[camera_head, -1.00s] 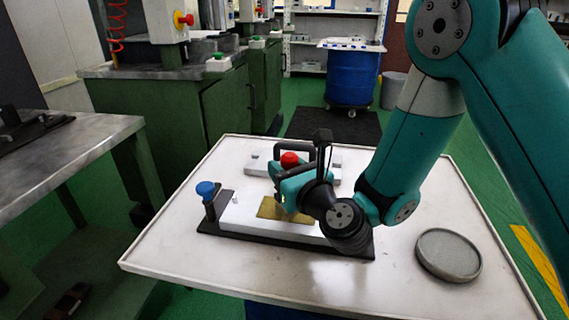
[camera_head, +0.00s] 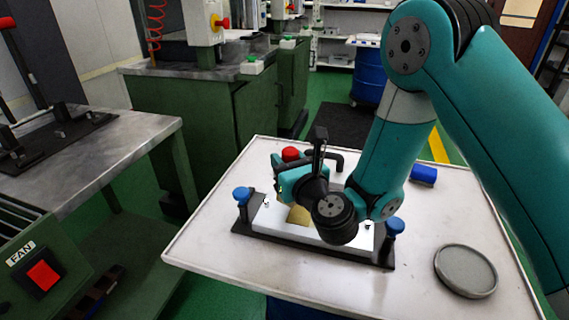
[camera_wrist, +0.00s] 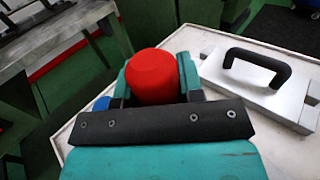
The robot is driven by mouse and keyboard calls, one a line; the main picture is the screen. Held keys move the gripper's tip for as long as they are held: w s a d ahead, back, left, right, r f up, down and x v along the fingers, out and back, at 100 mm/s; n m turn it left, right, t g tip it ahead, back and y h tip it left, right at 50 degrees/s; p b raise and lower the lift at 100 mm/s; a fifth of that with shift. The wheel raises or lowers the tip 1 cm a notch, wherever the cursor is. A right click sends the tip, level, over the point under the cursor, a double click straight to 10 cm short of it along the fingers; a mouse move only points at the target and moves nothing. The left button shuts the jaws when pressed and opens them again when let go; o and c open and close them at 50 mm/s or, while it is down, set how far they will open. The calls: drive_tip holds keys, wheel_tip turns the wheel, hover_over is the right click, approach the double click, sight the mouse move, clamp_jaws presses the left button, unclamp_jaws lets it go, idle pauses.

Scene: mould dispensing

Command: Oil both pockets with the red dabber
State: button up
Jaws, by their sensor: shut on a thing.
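The red dabber (camera_head: 290,154) is in my gripper (camera_head: 287,176), which is shut on it over the back edge of the mould half. In the wrist view the dabber's round red top (camera_wrist: 152,77) stands between the jaws. The mould half (camera_head: 268,213) is a pale block on a black base plate, with a gold-brown patch (camera_head: 299,215) on its top. My wrist hides part of it. I cannot make out the two pockets or the dabber's lower end, nor tell whether it touches the block.
Blue knobs stand at the base's left (camera_head: 243,195) and right (camera_head: 395,226) ends. A pale block with a black handle (camera_wrist: 258,62) lies behind on the white table (camera_head: 215,262). A round grey dish (camera_head: 466,270) and a blue object (camera_head: 424,174) are at right. The front is clear.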

drive_tip(key=shift+r+p, duration=1.75)
drive_tip(key=shift+r, duration=0.7)
